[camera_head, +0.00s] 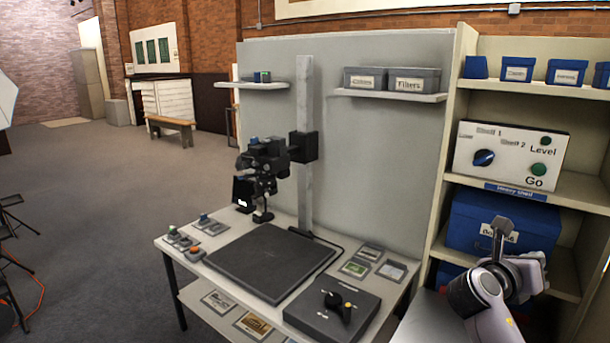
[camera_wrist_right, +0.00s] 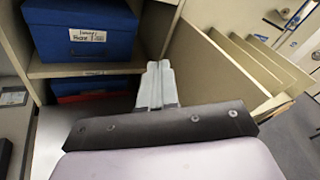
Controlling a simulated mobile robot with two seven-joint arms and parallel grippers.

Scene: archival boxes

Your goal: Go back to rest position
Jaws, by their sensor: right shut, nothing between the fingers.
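My right gripper (camera_head: 501,224) is in front of the right-hand shelf unit in the head view, with its arm coming up from the lower right. In the right wrist view its two pale fingers (camera_wrist_right: 156,72) lie together with nothing between them. They point toward the shelves and overlap the area just right of a labelled blue box (camera_wrist_right: 80,29). In the head view the gripper covers part of the large blue box (camera_head: 475,222) on the shelf. My left gripper is in neither view.
A copy-stand table with a dark baseboard (camera_head: 268,262) and a control box (camera_head: 331,306) stands left of my right arm. The shelf unit (camera_head: 578,187) holds a white control panel (camera_head: 509,155) and small blue boxes. Open floor (camera_head: 95,165) lies far left.

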